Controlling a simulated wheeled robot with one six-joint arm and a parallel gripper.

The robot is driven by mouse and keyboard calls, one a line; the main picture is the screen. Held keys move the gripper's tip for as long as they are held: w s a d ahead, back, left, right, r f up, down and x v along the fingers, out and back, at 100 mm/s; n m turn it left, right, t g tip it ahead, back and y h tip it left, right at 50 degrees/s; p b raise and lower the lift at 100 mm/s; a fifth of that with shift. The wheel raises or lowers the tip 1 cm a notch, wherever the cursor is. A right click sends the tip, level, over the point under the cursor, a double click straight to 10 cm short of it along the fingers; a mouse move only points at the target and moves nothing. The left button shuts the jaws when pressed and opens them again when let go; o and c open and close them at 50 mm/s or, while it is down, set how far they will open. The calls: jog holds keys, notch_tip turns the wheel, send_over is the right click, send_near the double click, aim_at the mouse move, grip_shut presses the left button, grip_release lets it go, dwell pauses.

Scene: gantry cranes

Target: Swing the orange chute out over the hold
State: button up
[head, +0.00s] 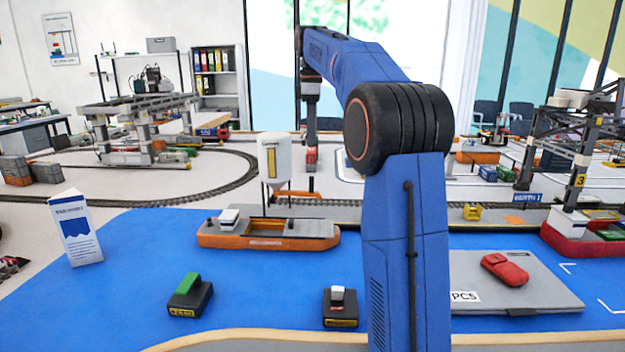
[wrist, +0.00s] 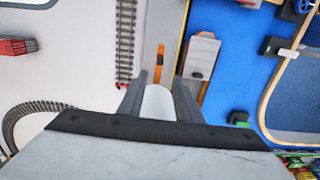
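The orange chute (head: 298,194) sticks out to the right from under the white silo (head: 275,158) in the head view, along the quay. It also shows in the wrist view (wrist: 158,73), over the grey quay strip beside the ship. The ship (head: 268,236) has an orange hull and lies on the blue water in front of the silo; its hold is seen at a shallow angle. My gripper (wrist: 160,76) points down with its fingers apart, near the silo and above the chute. A white rounded surface, likely the silo, shows between the fingers; contact cannot be told.
A railway track (wrist: 126,45) runs beside the quay. A red ship (head: 585,238) and a crane (head: 580,155) stand at the right. A white box sign (head: 76,230) and small dark blocks (head: 190,297) stand on the blue area. Open water lies around the ship.

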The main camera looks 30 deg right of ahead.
aim_at(311, 178)
notch_tip(311, 178, down, 14)
jog(key=shift+f, duration=0.2)
dwell(0.4)
grip_shut()
